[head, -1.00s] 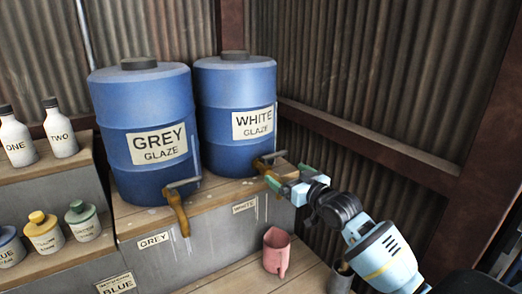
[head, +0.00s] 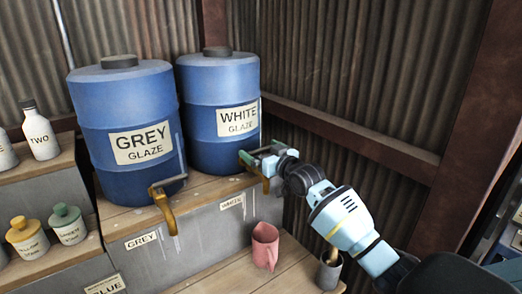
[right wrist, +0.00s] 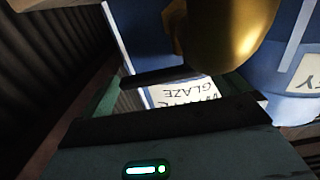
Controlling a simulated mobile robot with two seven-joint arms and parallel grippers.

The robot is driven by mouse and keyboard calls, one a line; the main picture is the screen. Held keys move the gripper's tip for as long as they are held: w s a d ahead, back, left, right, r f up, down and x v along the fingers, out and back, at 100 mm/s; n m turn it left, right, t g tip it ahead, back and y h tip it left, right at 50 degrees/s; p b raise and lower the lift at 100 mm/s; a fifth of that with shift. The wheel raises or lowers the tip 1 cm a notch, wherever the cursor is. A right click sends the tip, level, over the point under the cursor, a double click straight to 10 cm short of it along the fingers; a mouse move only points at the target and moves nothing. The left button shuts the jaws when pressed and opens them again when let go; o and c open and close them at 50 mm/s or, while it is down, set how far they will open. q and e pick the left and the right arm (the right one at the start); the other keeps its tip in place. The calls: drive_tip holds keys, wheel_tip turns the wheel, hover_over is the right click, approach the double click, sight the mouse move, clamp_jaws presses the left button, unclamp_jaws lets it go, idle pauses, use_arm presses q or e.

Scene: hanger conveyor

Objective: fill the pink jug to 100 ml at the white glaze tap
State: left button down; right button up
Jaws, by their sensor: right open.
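The pink jug (head: 265,248) stands upright on the low wooden boards, below the white glaze tap and a little toward the front. The brass white glaze tap (head: 265,184) sticks out from the foot of the blue WHITE GLAZE drum (head: 215,128). My right gripper (head: 256,157) is open at the top of this tap, by its lever, and hides most of it. I cannot tell whether the lever lies between the fingers. In the right wrist view the brass tap (right wrist: 225,30) looms close beyond the fingers, with the drum label upside down. My left gripper is not in view.
The GREY GLAZE drum (head: 125,130) with its brass tap (head: 164,208) stands to the left. A grey cup (head: 329,272) stands right of the jug, under my right arm. Bottles and small jars fill the left shelves. Corrugated walls close off the back and right.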

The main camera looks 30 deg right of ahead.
drive_tip(key=shift+w+a, duration=0.1)
drive_tip(key=shift+w, duration=0.3)
